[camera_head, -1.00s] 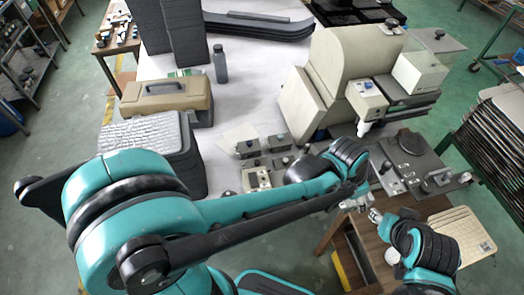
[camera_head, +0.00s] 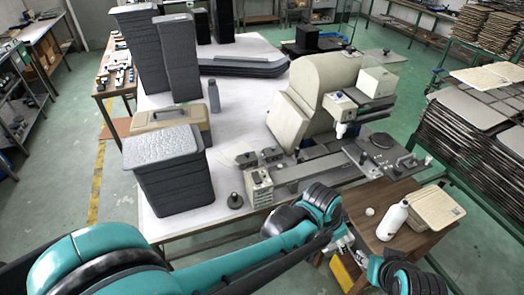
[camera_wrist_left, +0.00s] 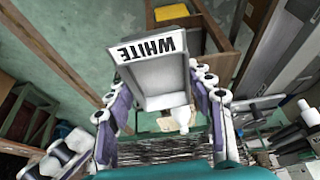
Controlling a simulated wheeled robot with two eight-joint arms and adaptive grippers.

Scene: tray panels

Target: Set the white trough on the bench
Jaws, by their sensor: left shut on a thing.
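In the left wrist view my left gripper (camera_wrist_left: 160,85) is shut on the white trough (camera_wrist_left: 157,100), with a finger at each side. The trough is a narrow pale tray with the word WHITE, upside down here, on its end panel. In the head view my left gripper (camera_head: 338,243) is at the bottom, near the wooden stand; the trough cannot be made out there. The white-topped bench (camera_head: 238,108) stretches behind my left arm. Part of my right arm shows at the lower right, but its fingers cannot be made out.
A grey bin stack (camera_head: 168,180), a tan toolbox (camera_head: 186,117) and a large beige machine (camera_head: 312,90) crowd the bench. A white bottle (camera_head: 392,222) and a beige tray (camera_head: 435,206) are on the wooden stand (camera_head: 408,240). Tray racks (camera_head: 480,140) stand at the right.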

